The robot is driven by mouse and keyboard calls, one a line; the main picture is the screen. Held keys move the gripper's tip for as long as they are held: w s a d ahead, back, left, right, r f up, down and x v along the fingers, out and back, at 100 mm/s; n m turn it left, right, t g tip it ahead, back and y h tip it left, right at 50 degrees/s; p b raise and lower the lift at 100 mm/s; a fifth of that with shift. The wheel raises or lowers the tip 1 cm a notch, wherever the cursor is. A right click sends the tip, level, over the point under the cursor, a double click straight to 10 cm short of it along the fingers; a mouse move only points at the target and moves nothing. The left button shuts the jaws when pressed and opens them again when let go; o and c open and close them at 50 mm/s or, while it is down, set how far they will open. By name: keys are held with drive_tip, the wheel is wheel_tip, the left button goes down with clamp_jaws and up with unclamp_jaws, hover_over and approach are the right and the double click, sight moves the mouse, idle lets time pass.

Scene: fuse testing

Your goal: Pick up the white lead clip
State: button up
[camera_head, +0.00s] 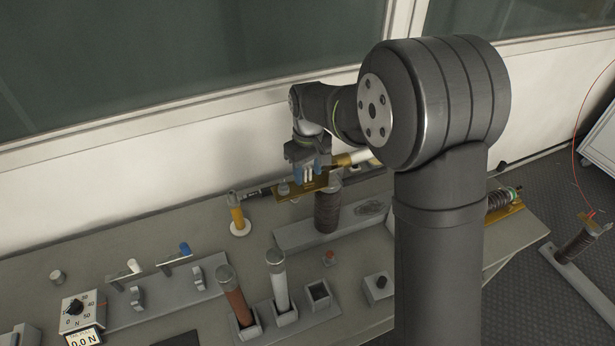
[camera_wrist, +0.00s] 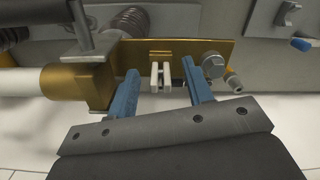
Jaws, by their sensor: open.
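My gripper (camera_wrist: 160,70) is open, its two blue fingers pointing at a brass plate (camera_wrist: 210,50). A small white two-pronged piece (camera_wrist: 155,80), which looks like the white lead clip, stands at the plate between the fingers. Gaps show on both sides, the wider on the right, so the fingers do not appear to grip it. In the head view my gripper (camera_head: 308,174) is over the brass plate (camera_head: 288,194) near the wall, with white (camera_head: 308,173) showing between the fingers. Contact depth is unclear.
A rack (camera_head: 165,290) has white (camera_head: 133,266) and blue (camera_head: 185,249) handles. Brown (camera_head: 232,290) and white (camera_head: 278,280) fuses stand in front.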

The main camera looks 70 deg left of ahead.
drive_tip(key=shift+f, duration=0.4)
drive_tip(key=shift+c, duration=0.5)
clamp_jaws()
drive_tip(key=shift+r, duration=0.1)
